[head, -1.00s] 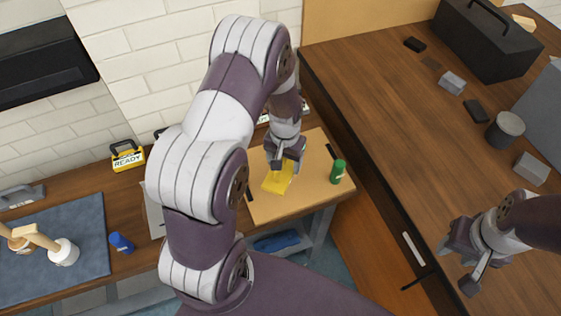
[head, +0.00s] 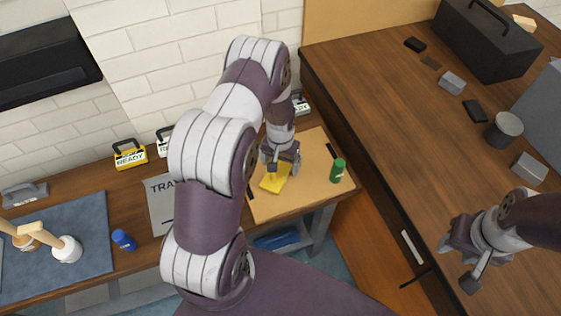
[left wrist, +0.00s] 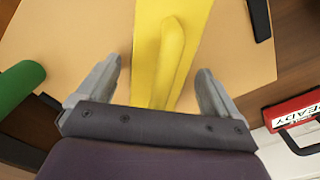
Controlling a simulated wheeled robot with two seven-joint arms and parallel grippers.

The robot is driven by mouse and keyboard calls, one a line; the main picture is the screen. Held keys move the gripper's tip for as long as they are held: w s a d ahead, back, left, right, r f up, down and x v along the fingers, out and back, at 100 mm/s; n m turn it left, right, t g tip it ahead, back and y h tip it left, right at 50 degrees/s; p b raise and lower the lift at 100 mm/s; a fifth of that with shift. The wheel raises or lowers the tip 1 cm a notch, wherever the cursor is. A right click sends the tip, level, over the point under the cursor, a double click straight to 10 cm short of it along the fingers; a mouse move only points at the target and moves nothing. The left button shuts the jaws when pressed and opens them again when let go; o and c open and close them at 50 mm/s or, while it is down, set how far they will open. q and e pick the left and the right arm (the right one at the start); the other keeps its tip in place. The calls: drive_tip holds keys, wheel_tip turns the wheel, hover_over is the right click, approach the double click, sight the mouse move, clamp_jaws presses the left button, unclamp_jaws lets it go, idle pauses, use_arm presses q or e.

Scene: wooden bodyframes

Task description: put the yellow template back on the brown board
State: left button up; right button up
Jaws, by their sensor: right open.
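The yellow template (head: 274,183) is over the tan-brown board (head: 290,207) and appears to lie flat on it. It has a raised ridge handle along its middle, clear in the left wrist view (left wrist: 172,50). My left gripper (head: 281,165) is just above the template. Its two fingers (left wrist: 160,88) stand apart on either side of the template's near end, touching neither edge. The gripper hides part of the template in the head view. My right gripper (head: 458,267) is open and empty above the dark wooden counter at right.
A green cylinder (head: 338,171) stands on the board's right side, left of my gripper in the left wrist view (left wrist: 18,92). Dark strips (head: 331,151) lie at the board's edges. A blue cylinder (head: 123,240), a blue mat (head: 60,240) and "READY" boxes (head: 130,154) are to the left.

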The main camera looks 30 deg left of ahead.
use_arm(q)
drive_tip(key=shift+r, duration=0.4)
wheel_tip(320, 180, up, 12)
drive_tip(key=b, duration=0.2)
drive_tip(key=s+d+r, duration=0.4)
drive_tip(key=s, duration=0.2)
drive_tip(key=s+d+r+m+t, duration=0.1)
drive_tip(key=s+d+r, duration=0.2)
drive_tip(key=s, duration=0.4)
drive_tip(key=shift+s+d+r, duration=0.25)
drive_tip(key=shift+d+r, duration=0.15)
drive_tip(key=shift+d, duration=0.2)
